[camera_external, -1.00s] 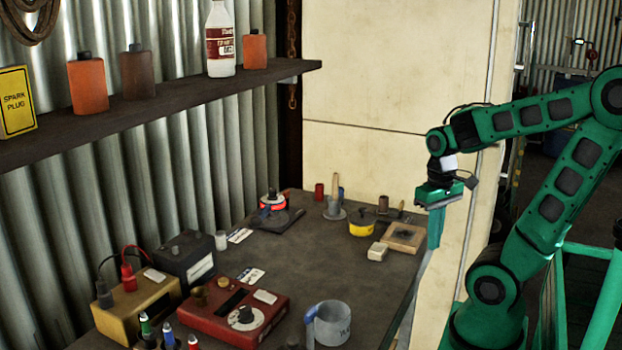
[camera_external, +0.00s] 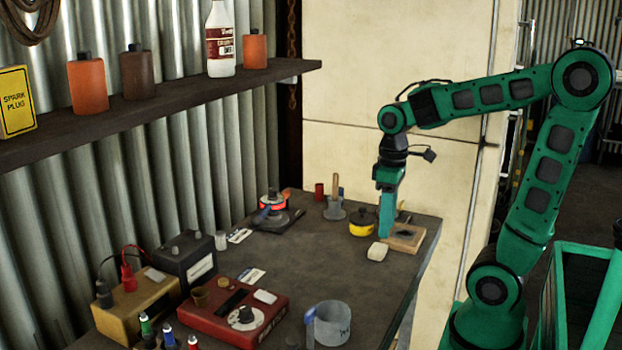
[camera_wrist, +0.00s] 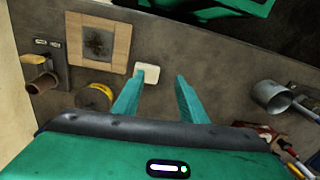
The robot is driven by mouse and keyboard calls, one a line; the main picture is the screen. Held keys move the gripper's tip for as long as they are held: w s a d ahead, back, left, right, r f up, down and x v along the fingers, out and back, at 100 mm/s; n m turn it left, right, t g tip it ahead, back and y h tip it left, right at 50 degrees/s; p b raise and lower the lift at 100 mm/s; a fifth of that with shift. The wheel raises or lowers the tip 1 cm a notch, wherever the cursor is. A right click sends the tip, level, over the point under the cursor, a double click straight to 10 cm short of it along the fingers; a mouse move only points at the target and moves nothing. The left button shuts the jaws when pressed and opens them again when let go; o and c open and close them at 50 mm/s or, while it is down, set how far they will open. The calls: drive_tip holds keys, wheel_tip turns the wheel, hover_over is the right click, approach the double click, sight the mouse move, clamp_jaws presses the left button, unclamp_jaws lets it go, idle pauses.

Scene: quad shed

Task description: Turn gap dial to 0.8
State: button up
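A red box (camera_external: 218,322) sits on the bench near the front left. A white round dial with a black knob (camera_external: 245,316) is on its top; I take this for the gap dial. Its markings are too small to read. My gripper (camera_external: 386,234) points down over the right back of the bench, well away from the red box. In the wrist view my gripper (camera_wrist: 159,76) has its two green fingers apart, with nothing held. A white block (camera_wrist: 147,73) shows beyond the fingertips. Part of something red (camera_wrist: 255,131) shows at the right; I cannot tell if it is the box.
A wooden frame (camera_external: 408,243) and yellow tin (camera_external: 361,224) are near my gripper. A grey mug (camera_external: 333,326) stands right of the red box. A yellow-brown box (camera_external: 130,314) and dark battery (camera_external: 184,254) are at left. The bench middle is clear.

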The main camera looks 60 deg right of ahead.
drive_tip(key=w+a+r+n, duration=0.2)
drive_tip(key=w+a+n, duration=0.4)
drive_tip(key=w+a, duration=0.15)
drive_tip(key=n+g+y, duration=0.3)
drive_tip(key=n, duration=1.7)
approach(244, 306)
drive_tip(key=a+f, duration=0.1)
drive_tip(key=f, duration=0.1)
drive_tip(key=shift+s+x, duration=0.15)
drive_tip(key=shift+x, duration=1.4)
drive_tip(key=shift+s+x, duration=0.15)
drive_tip(key=shift+x, duration=1.45)
drive_tip(key=shift+d+r, duration=0.1)
drive_tip(key=shift+d, duration=0.05)
drive_tip(key=shift+c, duration=0.4)
clamp_jaws()
